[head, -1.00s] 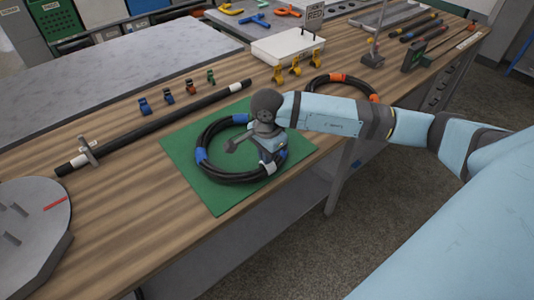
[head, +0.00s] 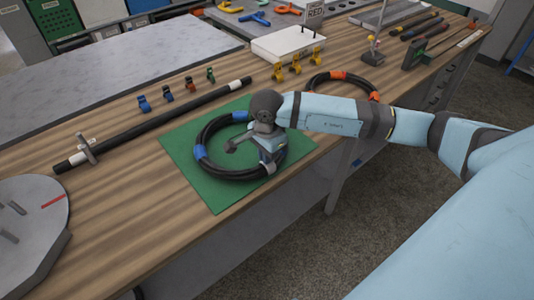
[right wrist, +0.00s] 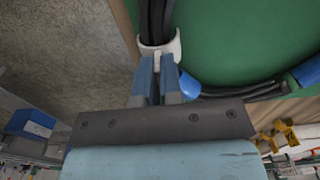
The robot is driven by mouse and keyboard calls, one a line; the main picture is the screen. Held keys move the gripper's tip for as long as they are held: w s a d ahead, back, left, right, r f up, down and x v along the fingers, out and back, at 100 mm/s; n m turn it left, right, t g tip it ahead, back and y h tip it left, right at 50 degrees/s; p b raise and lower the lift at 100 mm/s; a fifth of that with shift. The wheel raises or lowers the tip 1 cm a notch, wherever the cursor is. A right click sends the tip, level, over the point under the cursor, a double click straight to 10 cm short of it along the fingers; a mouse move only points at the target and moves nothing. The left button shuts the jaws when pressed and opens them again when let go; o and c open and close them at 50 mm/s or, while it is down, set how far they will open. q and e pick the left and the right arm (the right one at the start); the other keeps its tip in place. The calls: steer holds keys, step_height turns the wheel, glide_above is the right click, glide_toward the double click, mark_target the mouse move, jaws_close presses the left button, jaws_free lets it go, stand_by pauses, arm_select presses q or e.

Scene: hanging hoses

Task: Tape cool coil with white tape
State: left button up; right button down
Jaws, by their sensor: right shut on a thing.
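The coil of black hose with blue tape bands (head: 200,153), the likely cool coil, lies on a green mat (head: 217,198). My right gripper (head: 268,164) is over the coil's right front side. In the right wrist view, its blue fingers (right wrist: 155,78) are shut on a white piece of tape (right wrist: 160,49). The white piece is up against the black hose (right wrist: 155,20) and its flared ends reach to either side of it. I cannot tell whether it goes all the way around. A blue band (right wrist: 188,84) is just right of the fingers. My left gripper is not in view.
Another coil with orange bands (head: 338,75) lies behind my right arm. A long black rod (head: 170,121) lies on the left of the wooden bench, with small coloured clips (head: 168,94) behind it. Yellow clips (head: 296,68) stand by a white box (head: 288,44). A grey round fixture (head: 30,215) is front left.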

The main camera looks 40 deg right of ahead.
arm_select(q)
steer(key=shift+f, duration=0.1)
arm_select(e)
steer(key=c, duration=1.2)
jaws_free()
step_height(320, 180, up, 3)
steer(key=shift+w+d+r, duration=0.1)
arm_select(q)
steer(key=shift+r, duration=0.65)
arm_select(e)
step_height(320, 180, up, 11)
steer(key=shift+f, duration=0.2)
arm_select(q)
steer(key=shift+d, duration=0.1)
arm_select(e)
steer(key=shift+f, duration=0.1)
